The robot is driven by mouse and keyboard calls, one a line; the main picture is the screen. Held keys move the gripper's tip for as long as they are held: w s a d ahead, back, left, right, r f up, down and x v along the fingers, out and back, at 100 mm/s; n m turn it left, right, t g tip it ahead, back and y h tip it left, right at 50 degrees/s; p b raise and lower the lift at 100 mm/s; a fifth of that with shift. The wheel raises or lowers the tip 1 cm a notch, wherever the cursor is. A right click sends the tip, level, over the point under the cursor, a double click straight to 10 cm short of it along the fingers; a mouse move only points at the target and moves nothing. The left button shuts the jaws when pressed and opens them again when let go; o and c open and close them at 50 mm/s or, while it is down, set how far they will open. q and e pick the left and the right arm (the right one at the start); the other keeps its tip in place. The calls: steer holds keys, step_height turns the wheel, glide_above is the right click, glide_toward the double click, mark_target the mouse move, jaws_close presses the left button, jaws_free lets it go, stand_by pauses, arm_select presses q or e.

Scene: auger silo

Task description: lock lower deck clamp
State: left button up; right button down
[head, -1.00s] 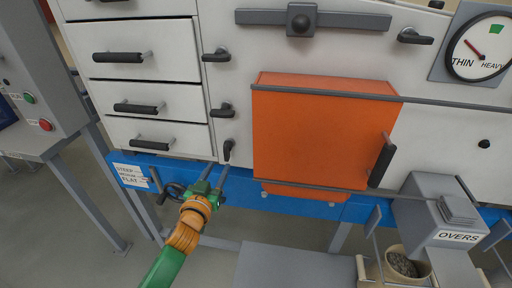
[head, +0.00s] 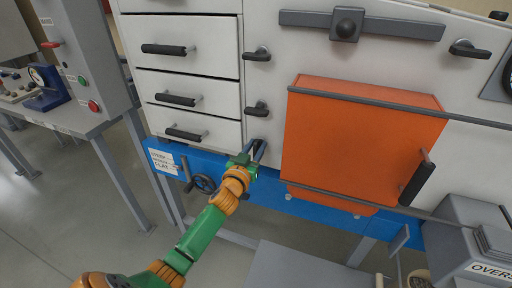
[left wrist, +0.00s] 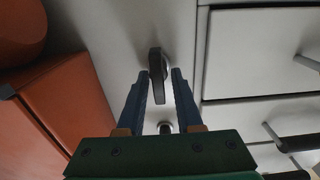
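The lower deck clamp is a small dark lever on the white machine front, between the drawers and the orange door. In the left wrist view the lever (left wrist: 156,76) stands between the two blue fingers of my left gripper (left wrist: 160,80). The fingers are apart, one on each side of the lever. The left-hand finger is very close to it; I cannot tell whether they touch. In the head view my left gripper (head: 257,150) mostly hides this lowest lever. Two similar levers, an upper (head: 258,53) and a middle one (head: 257,108), sit above it. My right gripper is not in view.
White drawers (head: 190,65) with dark bar handles are left of the levers. An orange door (head: 350,145) with grey bars is to the right. A handwheel (head: 204,183) sits below, by the blue beam (head: 325,207). A control cabinet (head: 85,60) stands at far left.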

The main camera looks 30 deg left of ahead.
arm_select(q)
jaws_close()
steer(key=shift+m, duration=0.3)
steer(key=m, duration=0.3)
steer(key=shift+d+m, duration=0.2)
steer(key=shift+m, duration=0.1)
steer(key=m, duration=0.3)
steer(key=shift+d+m, duration=0.1)
steer(key=shift+m, duration=0.2)
steer(key=shift+w+d+f+m, duration=0.1)
steer(key=shift+f+m, duration=0.05)
steer(key=shift+m, duration=1.5)
steer(key=shift+s+f+m, duration=0.1)
steer(key=shift+m, duration=1.6)
steer(key=shift+w+d+f+m, duration=0.1)
steer(key=shift+f+m, duration=0.05)
steer(key=shift+m, duration=1.5)
